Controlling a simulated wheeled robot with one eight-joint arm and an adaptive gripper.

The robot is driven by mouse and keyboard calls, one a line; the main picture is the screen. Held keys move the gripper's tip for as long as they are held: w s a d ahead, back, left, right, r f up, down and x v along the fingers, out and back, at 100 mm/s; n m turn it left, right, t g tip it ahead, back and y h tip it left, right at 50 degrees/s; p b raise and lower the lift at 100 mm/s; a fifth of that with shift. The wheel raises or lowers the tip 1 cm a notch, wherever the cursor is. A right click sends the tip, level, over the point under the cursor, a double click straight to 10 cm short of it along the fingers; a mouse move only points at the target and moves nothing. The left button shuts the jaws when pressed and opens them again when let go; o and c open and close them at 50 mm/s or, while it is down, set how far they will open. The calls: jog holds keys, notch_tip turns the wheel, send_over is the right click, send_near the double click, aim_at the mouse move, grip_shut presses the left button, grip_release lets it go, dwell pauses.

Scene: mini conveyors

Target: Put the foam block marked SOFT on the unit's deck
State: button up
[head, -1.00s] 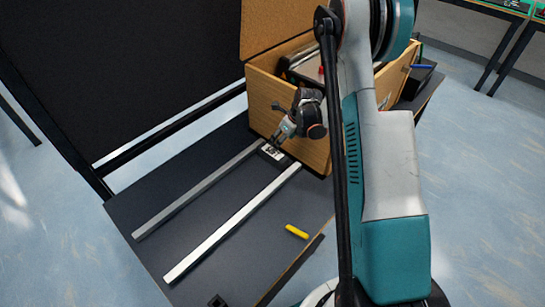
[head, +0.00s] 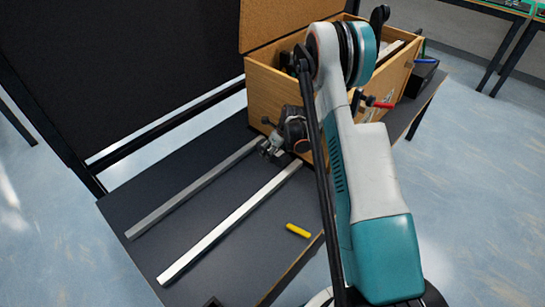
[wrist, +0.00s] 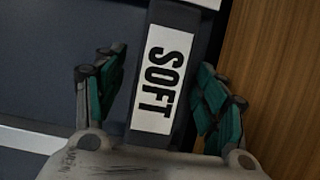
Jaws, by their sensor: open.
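The foam block (wrist: 162,75) is dark with a white label reading SOFT. In the wrist view it lies between the two green-padded fingers of my open gripper (wrist: 163,75), with a finger on either side. I cannot tell whether the fingers touch it. In the head view my gripper (head: 270,150) is low at the far end of two pale rails, beside a wooden box, and hides most or all of the block. The left rail (head: 195,188) and right rail (head: 230,222) lie on a dark table. I cannot tell for sure which surface is the unit's deck.
The open wooden box (head: 262,98) stands close behind and right of my gripper; its wall (wrist: 285,95) fills the right of the wrist view. A red-handled clamp (head: 380,104) is on its side. A yellow object (head: 298,231) lies right of the rails. The space between the rails is clear.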

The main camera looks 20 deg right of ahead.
jog(key=shift+f, duration=0.15)
jog(key=shift+c, duration=0.2)
jog(key=c, duration=1.2)
